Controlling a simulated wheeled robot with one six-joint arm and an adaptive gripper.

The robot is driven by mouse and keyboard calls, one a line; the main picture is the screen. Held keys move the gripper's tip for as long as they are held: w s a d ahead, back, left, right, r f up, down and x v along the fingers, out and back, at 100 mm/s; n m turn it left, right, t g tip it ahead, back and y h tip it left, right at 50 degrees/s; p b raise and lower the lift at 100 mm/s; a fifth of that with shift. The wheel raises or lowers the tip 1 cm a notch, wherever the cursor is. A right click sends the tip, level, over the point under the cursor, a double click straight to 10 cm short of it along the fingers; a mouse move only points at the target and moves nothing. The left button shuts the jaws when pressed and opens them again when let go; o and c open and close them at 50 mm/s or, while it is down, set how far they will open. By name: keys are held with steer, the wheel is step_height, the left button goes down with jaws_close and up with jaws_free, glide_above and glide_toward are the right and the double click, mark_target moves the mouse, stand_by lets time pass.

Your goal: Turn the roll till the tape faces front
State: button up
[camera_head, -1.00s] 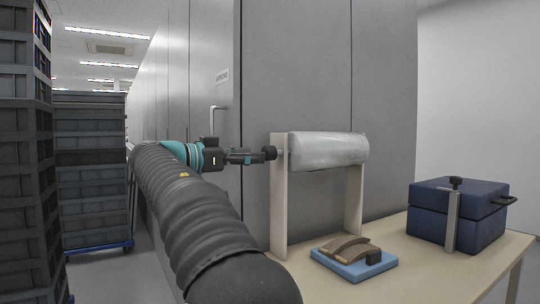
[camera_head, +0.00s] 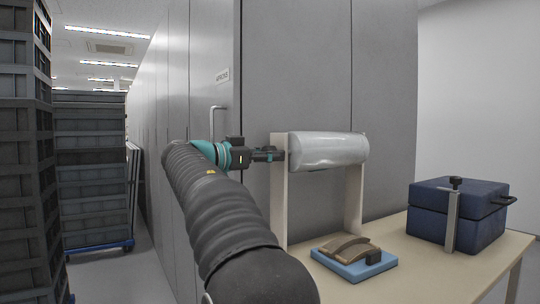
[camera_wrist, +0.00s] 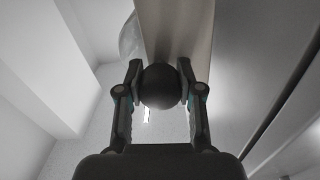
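A pale, glossy roll (camera_head: 328,150) lies level between the two uprights of a cream stand (camera_head: 280,205) on the table. No tape can be made out on the side of the roll that faces the head camera. A round black knob (camera_wrist: 161,86) is at the roll's left end. My gripper (camera_wrist: 160,75) is at the knob, one finger on each side, and looks shut on it. In the head view my gripper (camera_head: 270,154) reaches the left upright from the left and mostly hides the knob.
A blue pad (camera_head: 350,270) with a curved brown sherd (camera_head: 347,246) lies in front of the stand. A dark blue box (camera_head: 425,225) with a clamp stands at the right of the table (camera_head: 400,285). Grey cabinets (camera_head: 385,100) rise close behind. Stacked crates (camera_head: 90,170) stand at left.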

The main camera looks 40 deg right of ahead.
steer(key=shift+c, duration=0.6)
steer(key=shift+n, duration=0.3)
steer(key=n+p, duration=0.1)
steer(key=n, duration=0.4)
steer(key=shift+s+r+n+p, duration=0.1)
steer(key=shift+r+n+p, duration=0.05)
steer(key=shift+n+p, duration=0.2)
steer(key=n+p, duration=0.2)
steer(key=n, duration=0.3)
steer(key=shift+p, duration=0.4)
steer(key=n+p, duration=0.3)
steer(key=n, duration=0.2)
steer(key=shift+r+n, duration=0.1)
steer(key=shift+n, duration=0.25)
steer(key=n, duration=0.4)
steer(key=shift+n, duration=0.7)
